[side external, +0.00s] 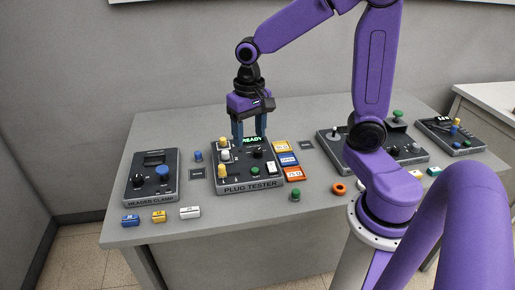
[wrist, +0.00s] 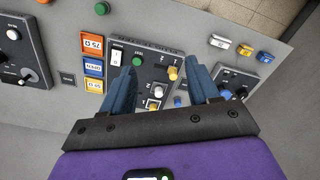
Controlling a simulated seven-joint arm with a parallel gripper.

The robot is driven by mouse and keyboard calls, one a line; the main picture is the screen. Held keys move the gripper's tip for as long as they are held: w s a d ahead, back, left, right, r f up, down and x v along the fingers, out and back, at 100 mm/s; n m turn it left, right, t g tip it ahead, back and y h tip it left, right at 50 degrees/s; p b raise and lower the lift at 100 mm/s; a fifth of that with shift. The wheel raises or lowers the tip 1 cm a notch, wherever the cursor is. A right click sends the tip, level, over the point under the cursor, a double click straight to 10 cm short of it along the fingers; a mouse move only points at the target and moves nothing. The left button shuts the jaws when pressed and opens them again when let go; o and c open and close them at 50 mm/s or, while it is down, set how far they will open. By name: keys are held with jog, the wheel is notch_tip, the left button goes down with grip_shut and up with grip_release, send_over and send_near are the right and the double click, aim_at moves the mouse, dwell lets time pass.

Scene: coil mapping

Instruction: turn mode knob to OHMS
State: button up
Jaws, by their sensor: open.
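The plug tester (side external: 233,186) is a dark panel with a lit READY display (side external: 252,140). A black knob (side external: 258,153) sits on its right half, above a green button (side external: 255,170) and beside a white switch (side external: 271,167); I take it as the mode knob, but its markings are too small to read. My gripper (side external: 250,138) points down over the back of the panel, open and empty, its fingers apart. In the wrist view, the fingers (wrist: 163,70) straddle part of the plug tester (wrist: 152,58), and the knob seems hidden behind the left finger.
Yellow and white plugs (side external: 224,155) stand on the tester's left side. Orange and blue labelled blocks (side external: 288,159) lie along its right edge. Small blocks (side external: 159,216) lie in front.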

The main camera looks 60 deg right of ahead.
jog(key=w+d+f+m, duration=0.1)
jog(key=w+d+m, duration=0.6)
jog(key=d+m, duration=0.15)
jog(key=m, duration=0.6)
send_over(257, 150)
notch_tip(257, 150, down, 2)
notch_tip(257, 150, down, 17)
jog(key=shift+r, duration=0.15)
jog(key=shift+n, duration=0.25)
jog(key=c, duration=1)
